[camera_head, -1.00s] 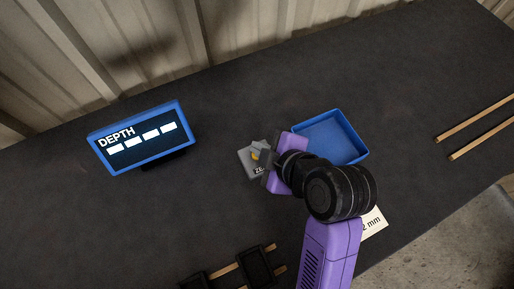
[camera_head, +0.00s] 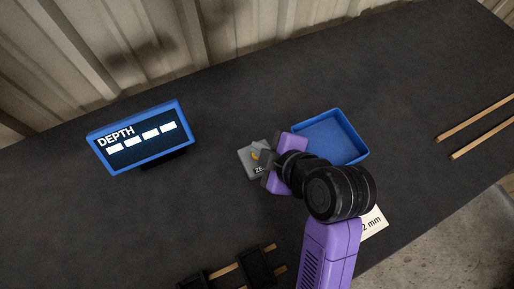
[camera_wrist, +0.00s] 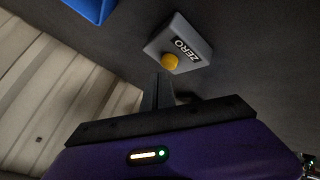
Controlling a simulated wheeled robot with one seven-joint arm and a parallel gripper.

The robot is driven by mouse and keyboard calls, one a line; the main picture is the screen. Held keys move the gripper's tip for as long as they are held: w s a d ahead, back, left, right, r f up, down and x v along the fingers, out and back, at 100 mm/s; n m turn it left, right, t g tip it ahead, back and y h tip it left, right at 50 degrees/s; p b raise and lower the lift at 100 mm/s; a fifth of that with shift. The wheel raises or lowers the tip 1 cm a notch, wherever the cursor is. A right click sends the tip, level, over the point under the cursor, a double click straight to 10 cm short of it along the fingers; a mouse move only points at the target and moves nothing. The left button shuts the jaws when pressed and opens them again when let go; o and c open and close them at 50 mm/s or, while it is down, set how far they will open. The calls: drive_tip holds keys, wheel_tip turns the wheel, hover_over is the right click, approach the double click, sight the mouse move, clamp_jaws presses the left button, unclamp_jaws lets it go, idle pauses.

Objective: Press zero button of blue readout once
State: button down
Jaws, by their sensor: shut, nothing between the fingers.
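The blue readout (camera_head: 140,160) stands at the left of the dark table and shows "DEPTH" over a row of white dashes. The grey zero box (camera_head: 250,163) lies on the table to its right. In the wrist view the box (camera_wrist: 200,55) carries a "ZERO" label and a yellow button (camera_wrist: 169,62). My gripper (camera_head: 263,160) is shut and empty, at the right side of the box in the head view and partly covering it. In the wrist view the fingertips (camera_wrist: 160,80) show just below the button; I cannot tell whether they touch it.
A blue tray (camera_head: 343,157) stands close to the right of my gripper. A paper card marked "2 mm" (camera_head: 374,222) lies partly under my arm. Wooden strips (camera_head: 478,119) lie at the right, and black blocks on strips (camera_head: 255,266) at the front. The table between readout and box is clear.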

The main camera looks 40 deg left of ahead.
drive_tip(key=shift+f+b, duration=0.35)
drive_tip(key=shift+f, duration=0.35)
idle(0.6)
drive_tip(key=shift+r, duration=0.1)
drive_tip(key=shift+r+p, duration=0.8)
drive_tip(key=shift+r, duration=0.1)
wheel_tip(320, 180, up, 5)
drive_tip(key=p, duration=0.4)
idle(1.0)
